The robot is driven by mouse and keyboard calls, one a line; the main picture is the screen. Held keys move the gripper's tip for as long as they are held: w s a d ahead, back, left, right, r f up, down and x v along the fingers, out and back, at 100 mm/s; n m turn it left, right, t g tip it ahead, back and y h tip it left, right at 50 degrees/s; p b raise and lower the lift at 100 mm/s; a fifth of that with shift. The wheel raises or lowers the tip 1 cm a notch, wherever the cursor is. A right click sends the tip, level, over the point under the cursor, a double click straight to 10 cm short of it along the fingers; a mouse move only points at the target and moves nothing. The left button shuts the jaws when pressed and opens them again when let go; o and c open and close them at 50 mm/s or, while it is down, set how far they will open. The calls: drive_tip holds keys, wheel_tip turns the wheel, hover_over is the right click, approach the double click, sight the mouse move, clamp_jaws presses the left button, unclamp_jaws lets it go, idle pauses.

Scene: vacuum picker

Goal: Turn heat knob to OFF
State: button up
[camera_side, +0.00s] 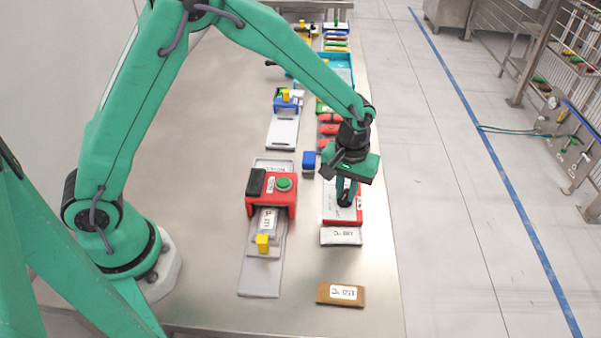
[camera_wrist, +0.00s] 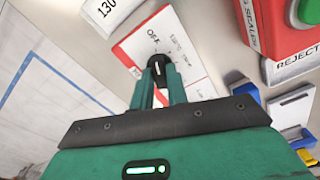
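The heat knob (camera_wrist: 157,64) is black with a pale line on its face, and it stands on a white and red panel (camera_wrist: 135,50) with printed marks. The line runs roughly up and down in the wrist view, and an OFF print lies above the knob. My gripper (camera_wrist: 159,78) points down at the panel, with one green finger on each side of the knob. I cannot tell whether the fingers press on it. In the side view my gripper (camera_side: 347,194) is low over the red and white panel (camera_side: 357,214) and hides the knob.
A red box with a green button (camera_side: 284,184) stands left of my gripper. A white labelled block (camera_side: 341,236) and a brown one marked 150 °C (camera_side: 341,294) lie in front. The table's right edge is close.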

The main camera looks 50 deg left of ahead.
sight(343, 193)
drive_tip(key=o, duration=0.4)
drive_tip(key=shift+r, duration=0.15)
drive_tip(key=shift+r, duration=3.8)
drive_tip(key=s+a+r+m+t, duration=0.2)
drive_tip(key=s+a+r+t, duration=0.1)
drive_tip(key=s+a+r, duration=0.65)
drive_tip(key=s+a+r+m+t, duration=0.1)
drive_tip(key=s+a+r, duration=0.1)
drive_tip(key=s, duration=0.4)
drive_tip(key=s+a+r+m+t, duration=0.1)
drive_tip(key=s+a+r, duration=0.1)
drive_tip(key=s, duration=0.3)
drive_tip(key=shift+s+a+r+m+t, duration=0.2)
drive_tip(key=shift+s+a+m+t, duration=0.15)
drive_tip(key=shift+a, duration=0.2)
